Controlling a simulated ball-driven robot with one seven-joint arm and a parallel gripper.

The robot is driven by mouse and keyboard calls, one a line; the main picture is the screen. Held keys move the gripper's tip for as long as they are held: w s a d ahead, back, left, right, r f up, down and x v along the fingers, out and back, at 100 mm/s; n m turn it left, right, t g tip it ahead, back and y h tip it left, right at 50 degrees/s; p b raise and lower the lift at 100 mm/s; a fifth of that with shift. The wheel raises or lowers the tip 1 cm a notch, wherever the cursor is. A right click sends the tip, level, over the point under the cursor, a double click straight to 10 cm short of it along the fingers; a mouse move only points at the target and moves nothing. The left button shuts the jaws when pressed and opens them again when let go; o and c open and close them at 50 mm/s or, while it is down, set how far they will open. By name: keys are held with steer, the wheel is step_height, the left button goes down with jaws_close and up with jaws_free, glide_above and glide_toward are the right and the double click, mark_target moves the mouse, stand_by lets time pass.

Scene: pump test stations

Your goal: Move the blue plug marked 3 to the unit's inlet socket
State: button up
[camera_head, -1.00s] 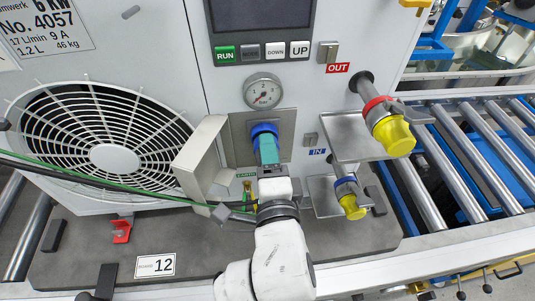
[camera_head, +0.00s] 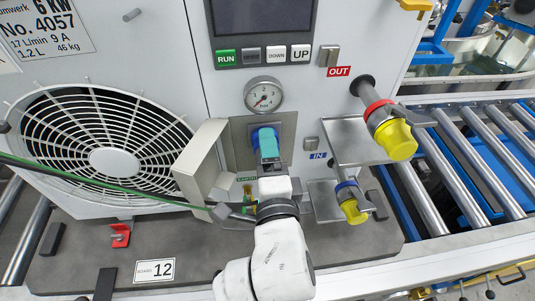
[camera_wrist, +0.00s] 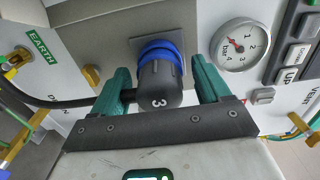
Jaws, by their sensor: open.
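Contact cannot be told. The blue IN label (camera_head: 318,155) is to the right, above a blue-ringed fitting with a yellow cap (camera_head: 354,211).
The gauge (camera_head: 265,95) and button panel are above. A bent metal guard (camera_head: 200,160) stands close left of my gripper, with a green cable below it. A red-ringed OUT valve with a yellow cap (camera_head: 396,139) and a shelf plate (camera_head: 350,140) jut out at right.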

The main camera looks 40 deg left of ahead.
steer(key=b+v, duration=0.1)
steer(key=v, duration=0.9)
steer(key=shift+s+d, duration=0.2)
steer(key=shift+d, duration=0.1)
